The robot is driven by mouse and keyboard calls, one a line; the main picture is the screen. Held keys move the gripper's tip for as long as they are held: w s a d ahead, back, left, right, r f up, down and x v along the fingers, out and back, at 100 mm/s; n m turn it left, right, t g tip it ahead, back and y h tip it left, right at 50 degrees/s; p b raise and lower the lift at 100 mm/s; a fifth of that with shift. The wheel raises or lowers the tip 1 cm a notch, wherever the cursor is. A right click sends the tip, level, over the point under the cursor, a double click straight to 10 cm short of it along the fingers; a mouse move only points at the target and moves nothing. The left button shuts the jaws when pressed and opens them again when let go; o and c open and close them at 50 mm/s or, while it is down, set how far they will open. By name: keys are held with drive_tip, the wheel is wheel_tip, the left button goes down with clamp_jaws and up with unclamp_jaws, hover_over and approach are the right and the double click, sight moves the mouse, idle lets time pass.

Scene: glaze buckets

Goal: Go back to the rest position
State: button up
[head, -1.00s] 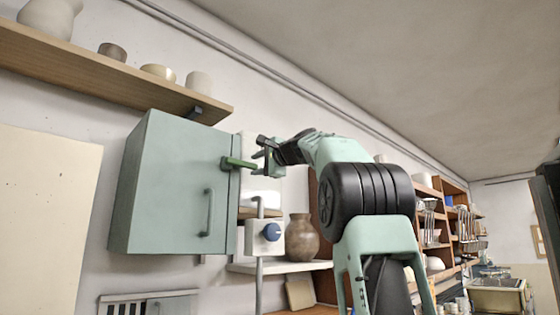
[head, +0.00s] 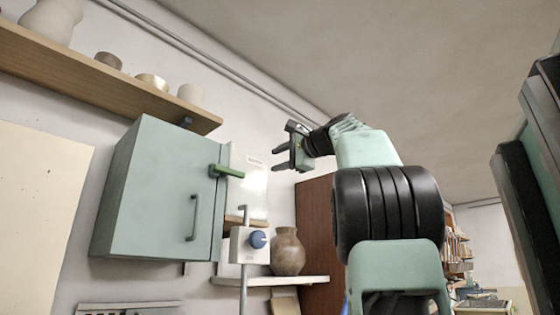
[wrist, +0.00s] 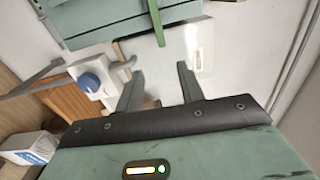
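My gripper (head: 279,158) is raised in front of the wall, to the right of a pale green wall cabinet (head: 150,190) in the head view. In the wrist view its two fingers (wrist: 160,85) stand apart with nothing between them. A green lever handle (head: 226,171) sticks out to the right from the cabinet's upper right edge, apart from my gripper. It also shows in the wrist view (wrist: 155,22), beyond the fingertips. The cabinet door looks shut.
A switch box with a blue knob (head: 258,239) is below the lever. A brown vase (head: 288,252) stands on a small white shelf (head: 270,281). A wooden shelf (head: 100,80) with several pots runs above the cabinet. A dark panel (head: 530,180) stands at the right.

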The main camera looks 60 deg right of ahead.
idle(0.4)
